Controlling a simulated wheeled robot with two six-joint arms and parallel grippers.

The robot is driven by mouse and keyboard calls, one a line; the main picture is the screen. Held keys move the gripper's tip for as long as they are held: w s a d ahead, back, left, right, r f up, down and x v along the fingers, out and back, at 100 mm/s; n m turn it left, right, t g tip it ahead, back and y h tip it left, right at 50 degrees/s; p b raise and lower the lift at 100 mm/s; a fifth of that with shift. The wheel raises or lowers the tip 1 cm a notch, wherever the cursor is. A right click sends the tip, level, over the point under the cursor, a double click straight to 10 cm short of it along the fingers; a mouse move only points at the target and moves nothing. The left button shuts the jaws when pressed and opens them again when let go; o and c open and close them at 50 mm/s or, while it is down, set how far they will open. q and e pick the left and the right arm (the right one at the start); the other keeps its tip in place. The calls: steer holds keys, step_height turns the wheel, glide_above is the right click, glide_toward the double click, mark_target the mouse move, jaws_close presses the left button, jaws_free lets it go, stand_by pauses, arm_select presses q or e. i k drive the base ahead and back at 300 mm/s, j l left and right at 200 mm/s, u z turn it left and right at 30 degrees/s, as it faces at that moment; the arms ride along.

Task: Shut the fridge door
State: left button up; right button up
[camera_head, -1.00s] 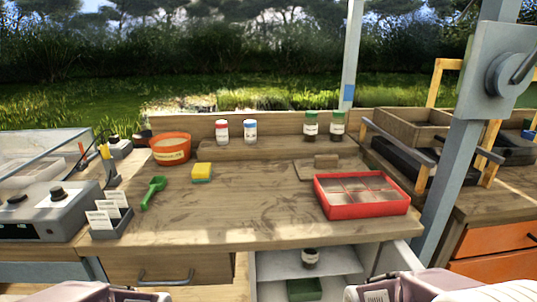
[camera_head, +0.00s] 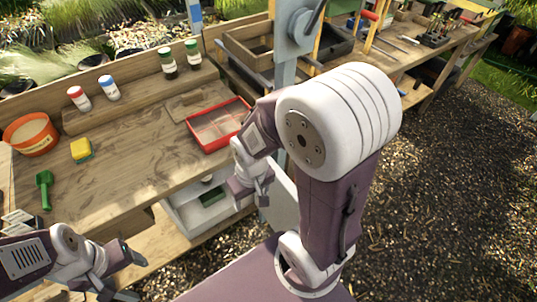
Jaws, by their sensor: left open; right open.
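The small white fridge (camera_head: 188,219) stands under the workbench, its front open. A dark-lidded jar (camera_head: 211,196) shows inside it. The fridge door, a pale grey panel (camera_head: 283,207), stands swung open on the right of the fridge; my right arm hides part of it. My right gripper (camera_head: 251,195) is open and empty, pointing down between the fridge opening and the door. Whether it touches the door I cannot tell. My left gripper (camera_head: 128,276) is open and empty at the lower left, in front of the bench and left of the fridge.
On the workbench (camera_head: 140,165) are a red tray (camera_head: 205,141), an orange pot (camera_head: 31,134), a yellow sponge (camera_head: 81,148), a green scoop (camera_head: 44,183) and several capped bottles. A grey post (camera_head: 284,72) rises behind my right arm. Gravel ground (camera_head: 450,190) lies open on the right.

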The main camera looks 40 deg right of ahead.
mark_target(283, 213)
steer(key=k+l+u, duration=0.1)
steer(key=l, duration=0.4)
steer(key=k+l+u, duration=0.1)
steer(key=k+l, duration=0.2)
steer(key=l, duration=0.2)
steer(key=k+l+u, duration=0.1)
steer(key=k+l, duration=0.15)
steer(key=l, duration=0.2)
steer(key=k+l+u, duration=0.1)
steer(key=k+l, duration=0.15)
steer(key=l, duration=0.2)
steer(key=k+l+u, duration=0.1)
steer(key=k+l, duration=0.15)
steer(key=l, duration=0.2)
steer(key=i+j+z, duration=0.1)
steer(key=z, duration=0.3)
steer(key=j+z, duration=0.2)
steer(key=z, duration=0.15)
steer(key=j+z, duration=0.2)
steer(key=z, duration=0.2)
steer(key=i+j+z, duration=0.1)
steer(key=j+z, duration=0.15)
steer(key=z, duration=0.15)
